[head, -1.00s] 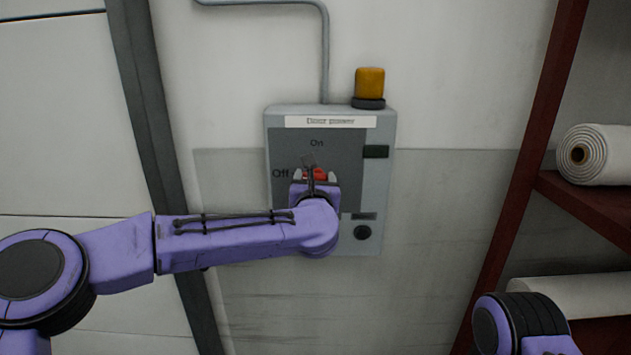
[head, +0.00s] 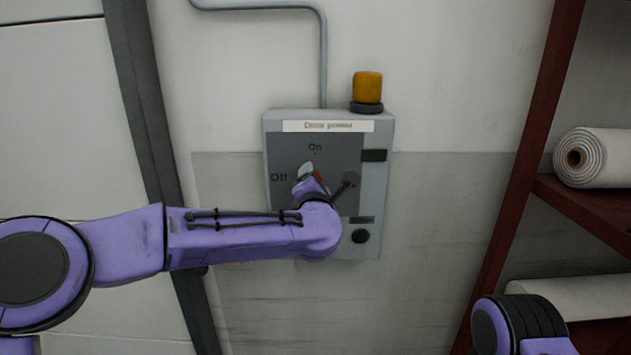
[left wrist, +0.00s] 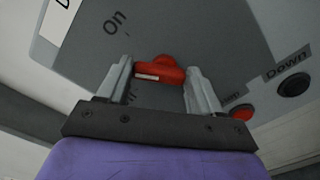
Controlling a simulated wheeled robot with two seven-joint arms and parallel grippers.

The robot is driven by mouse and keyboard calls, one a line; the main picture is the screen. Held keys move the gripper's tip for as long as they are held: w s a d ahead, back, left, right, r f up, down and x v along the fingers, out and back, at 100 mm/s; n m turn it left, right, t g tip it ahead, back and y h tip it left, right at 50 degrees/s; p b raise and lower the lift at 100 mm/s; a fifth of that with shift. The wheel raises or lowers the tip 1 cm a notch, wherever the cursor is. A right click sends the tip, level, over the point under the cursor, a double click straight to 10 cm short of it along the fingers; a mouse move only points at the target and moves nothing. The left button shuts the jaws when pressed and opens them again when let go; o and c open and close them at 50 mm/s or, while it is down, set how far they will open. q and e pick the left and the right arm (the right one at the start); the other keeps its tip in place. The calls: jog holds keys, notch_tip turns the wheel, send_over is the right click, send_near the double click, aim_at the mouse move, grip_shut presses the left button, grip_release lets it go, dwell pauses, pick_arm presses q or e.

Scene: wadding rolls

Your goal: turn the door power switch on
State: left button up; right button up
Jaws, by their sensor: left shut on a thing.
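The grey door power box (head: 385,210) is on the wall in the middle of the head view, with "On" above and "Off" at the left of its dark plate. The red switch knob (left wrist: 165,70) shows in the left wrist view between the two fingers of my left gripper (left wrist: 160,84). The gripper is shut on the knob. A pale mark on the knob points left in that view, between the "On" and "Off" lettering; "Off" is partly hidden by a finger. In the head view, the left gripper (head: 326,177) mostly covers the knob (head: 318,176). My right gripper is out of view.
An amber lamp (head: 367,87) stands on the box. Its lower part has a black button (head: 361,236); the left wrist view shows the "Down" button (left wrist: 294,85) and a red button (left wrist: 242,112). A dark red shelf (head: 585,205) with white rolls (head: 600,157) stands at right.

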pick_arm(q)
jog(key=shift+d+f+m+p, duration=0.15)
jog(key=shift+m+p, duration=0.95)
jog(key=shift+m, duration=2.1)
jog(key=o, duration=1.1)
jog(key=shift+c, duration=0.2)
jog(key=shift+d, duration=0.1)
jog(key=s+b, duration=0.4)
jog(key=s, duration=0.6)
jog(key=shift+s, duration=0.3)
